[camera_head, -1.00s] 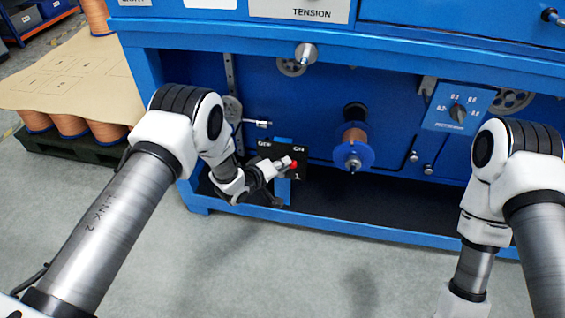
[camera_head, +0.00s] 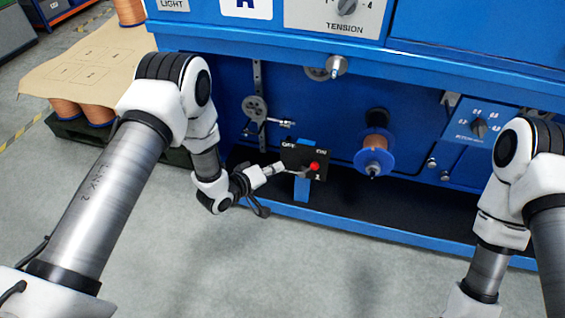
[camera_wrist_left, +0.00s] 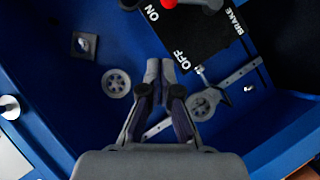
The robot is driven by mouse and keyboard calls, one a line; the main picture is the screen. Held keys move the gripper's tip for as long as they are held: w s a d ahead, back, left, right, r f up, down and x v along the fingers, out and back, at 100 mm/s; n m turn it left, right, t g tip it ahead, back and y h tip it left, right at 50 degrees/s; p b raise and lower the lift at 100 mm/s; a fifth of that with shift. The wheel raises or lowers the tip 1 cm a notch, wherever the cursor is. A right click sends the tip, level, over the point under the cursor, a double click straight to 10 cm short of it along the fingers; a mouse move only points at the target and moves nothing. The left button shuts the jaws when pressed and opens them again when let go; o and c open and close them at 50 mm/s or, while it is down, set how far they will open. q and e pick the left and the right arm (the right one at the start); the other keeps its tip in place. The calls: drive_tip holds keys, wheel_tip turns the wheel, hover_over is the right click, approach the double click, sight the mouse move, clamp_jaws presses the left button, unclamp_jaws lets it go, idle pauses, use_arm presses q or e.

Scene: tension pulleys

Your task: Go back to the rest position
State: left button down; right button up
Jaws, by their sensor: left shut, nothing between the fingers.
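My left gripper (camera_head: 279,168) is shut and empty in front of the blue machine. Its closed fingertips (camera_wrist_left: 161,68) also show in the left wrist view. Just right of it in the head view is a black switch plate (camera_head: 297,152) marked OFF and ON, with a lever ending in a red knob (camera_head: 315,167) near the ON side. The fingertips look apart from the knob. In the left wrist view the plate (camera_wrist_left: 205,35) reads ON, OFF and BRAKE, and the knob (camera_wrist_left: 169,2) is cut by the top edge. My right arm is at the right; its gripper is out of view.
The blue machine (camera_head: 420,50) spans the back. A copper wire spool with a blue flange (camera_head: 373,162) sticks out right of the plate. A guide pulley (camera_head: 254,108) is above left. Copper spools (camera_head: 97,113) under cardboard stand left. The grey floor (camera_head: 280,270) in front is clear.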

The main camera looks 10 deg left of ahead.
idle(0.4)
use_arm(q)
drive_tip(key=s+a+f+g+y, duration=0.25)
drive_tip(key=s+f, duration=0.25)
drive_tip(key=s, duration=0.4)
drive_tip(key=s+a+f+g+y, duration=0.25)
drive_tip(key=s+f, duration=0.25)
drive_tip(key=s, duration=0.4)
drive_tip(key=s+a+m+g+y, duration=0.15)
drive_tip(key=s+g, duration=0.25)
drive_tip(key=s, duration=0.5)
drive_tip(key=s+a+m+g+y, duration=0.1)
drive_tip(key=s+a+m+g, duration=0.15)
drive_tip(key=s, duration=0.65)
wheel_tip(320, 180, up, 22)
drive_tip(key=m+p, duration=0.1)
drive_tip(key=p, duration=2.2)
drive_tip(key=shift+r+g, duration=0.2)
drive_tip(key=shift+g, duration=0.15)
drive_tip(key=shift+h, duration=0.25)
